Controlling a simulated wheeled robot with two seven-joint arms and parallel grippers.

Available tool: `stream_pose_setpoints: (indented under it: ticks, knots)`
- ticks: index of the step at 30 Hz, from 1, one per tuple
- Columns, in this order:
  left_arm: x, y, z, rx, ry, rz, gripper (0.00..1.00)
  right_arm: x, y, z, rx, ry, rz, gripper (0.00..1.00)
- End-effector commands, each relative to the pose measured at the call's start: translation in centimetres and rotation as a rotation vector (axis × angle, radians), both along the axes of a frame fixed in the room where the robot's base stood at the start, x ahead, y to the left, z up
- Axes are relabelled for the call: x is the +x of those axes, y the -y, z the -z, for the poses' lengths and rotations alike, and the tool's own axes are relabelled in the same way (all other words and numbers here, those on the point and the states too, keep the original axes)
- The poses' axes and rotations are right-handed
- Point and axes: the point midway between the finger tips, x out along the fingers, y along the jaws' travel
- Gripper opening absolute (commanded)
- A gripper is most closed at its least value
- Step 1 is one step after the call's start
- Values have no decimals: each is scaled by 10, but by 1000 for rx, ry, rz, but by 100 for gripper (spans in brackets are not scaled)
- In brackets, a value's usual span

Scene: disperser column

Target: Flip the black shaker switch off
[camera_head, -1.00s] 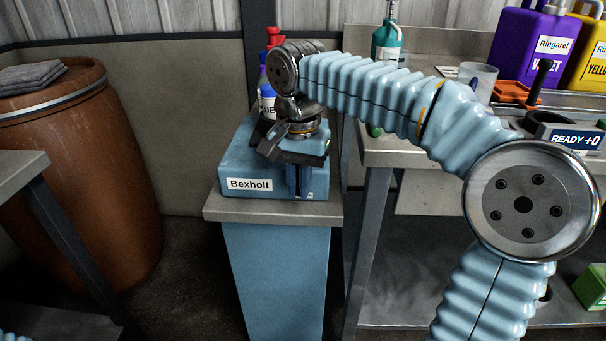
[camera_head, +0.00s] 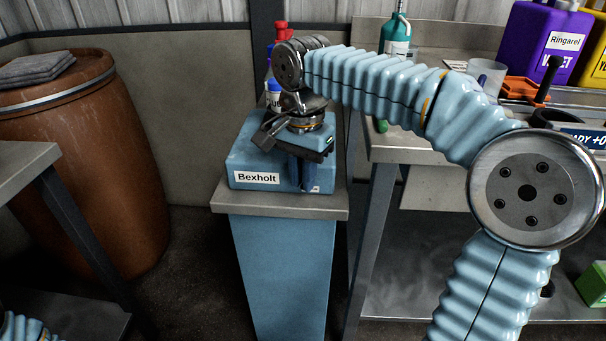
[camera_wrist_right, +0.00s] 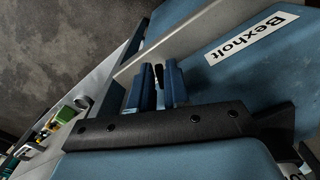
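The shaker is a blue box labelled Bexholt (camera_head: 240,160) on a blue pedestal with a grey top. My right gripper (camera_head: 304,186) points down at the right part of the box's front and covers some of it. In the right wrist view its two blue fingers (camera_wrist_right: 160,88) stand close together with a narrow gap, at the box's side. A small black piece, which looks like the switch (camera_wrist_right: 158,74), shows in that gap. I cannot tell whether the fingers touch it or which way it is set. My left gripper is out of view; part of my left arm shows at the lower left.
A rusty brown barrel (camera_head: 85,180) with folded grey cloth stands at the left. A metal bench (camera_head: 410,150) at the right holds a teal bottle (camera_head: 396,38), a cup and a purple jug (camera_head: 535,45). Red- and blue-topped bottles (camera_head: 273,90) stand behind the box.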

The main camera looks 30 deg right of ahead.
Motion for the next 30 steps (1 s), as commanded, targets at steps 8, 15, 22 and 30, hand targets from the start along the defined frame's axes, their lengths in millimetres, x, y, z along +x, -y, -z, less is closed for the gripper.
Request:
stream_pose_setpoints:
  ticks: [8,15,22,30]
  knots:
    - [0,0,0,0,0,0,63,-1,0,0,1,-3,-2,21]
    - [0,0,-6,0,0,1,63,0,-1,-25,1,0,-3,21]
    - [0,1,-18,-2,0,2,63,0,-1,-84,1,0,-2,21]
    - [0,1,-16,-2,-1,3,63,0,-1,-128,1,-1,-2,21]
